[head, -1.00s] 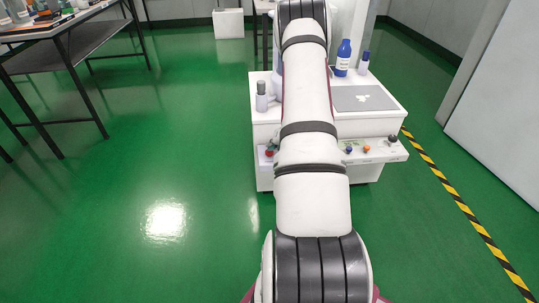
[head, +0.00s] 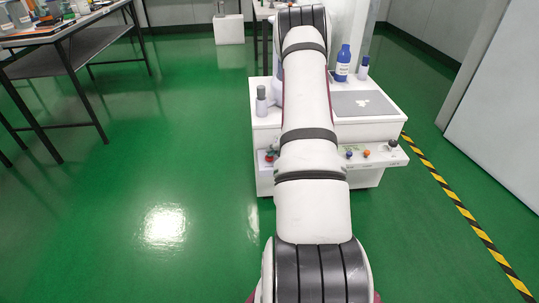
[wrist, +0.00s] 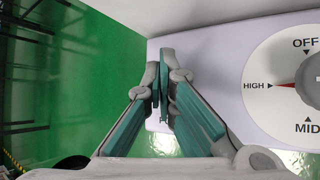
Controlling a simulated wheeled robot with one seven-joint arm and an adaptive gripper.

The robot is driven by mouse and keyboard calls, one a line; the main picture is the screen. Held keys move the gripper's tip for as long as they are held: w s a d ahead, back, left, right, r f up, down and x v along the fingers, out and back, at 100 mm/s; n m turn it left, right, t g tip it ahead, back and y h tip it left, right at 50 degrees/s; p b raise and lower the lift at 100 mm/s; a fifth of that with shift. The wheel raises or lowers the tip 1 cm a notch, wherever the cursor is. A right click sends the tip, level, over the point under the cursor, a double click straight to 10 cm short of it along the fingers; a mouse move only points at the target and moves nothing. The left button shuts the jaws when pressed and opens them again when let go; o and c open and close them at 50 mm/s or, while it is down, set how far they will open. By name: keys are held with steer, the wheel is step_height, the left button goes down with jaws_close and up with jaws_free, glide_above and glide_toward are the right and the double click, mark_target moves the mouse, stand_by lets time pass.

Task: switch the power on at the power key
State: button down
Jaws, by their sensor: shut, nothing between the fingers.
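My gripper (wrist: 164,78) shows in the wrist view with teal finger pads. It is shut and empty, at the left edge of a white panel (wrist: 210,60). In the head view my arm hides it. The white cart (head: 262,125) stands ahead, with a low front ledge carrying small controls. A red and green control (head: 270,155) is left of my arm; a blue knob (head: 349,154) and an orange knob (head: 366,153) are right of it. I cannot tell which control is the power key.
A round dial (wrist: 275,60) marked OFF, HIGH and MID lies right of my gripper, its red pointer at HIGH. A blue bottle (head: 343,65) and a grey plate (head: 363,104) are on the cart. A bench (head: 70,30) stands left. Green floor between is clear.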

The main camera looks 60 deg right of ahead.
steer(key=shift+s+a+f, duration=0.15)
steer(key=shift+a+f, duration=0.05)
steer(key=shift+f, duration=0.15)
steer(key=shift+f+b, duration=0.45)
steer(key=shift+b, duration=0.1)
steer(key=shift+s+a+r, duration=0.1)
steer(key=shift+a+r, duration=0.05)
steer(key=shift+r, duration=0.2)
stand_by(0.4)
steer(key=shift+r+p, duration=0.3)
steer(key=shift+p, duration=0.1)
steer(key=shift+d+r+p, duration=0.2)
steer(key=shift+r+p, duration=1.6)
steer(key=shift+r, duration=1.1)
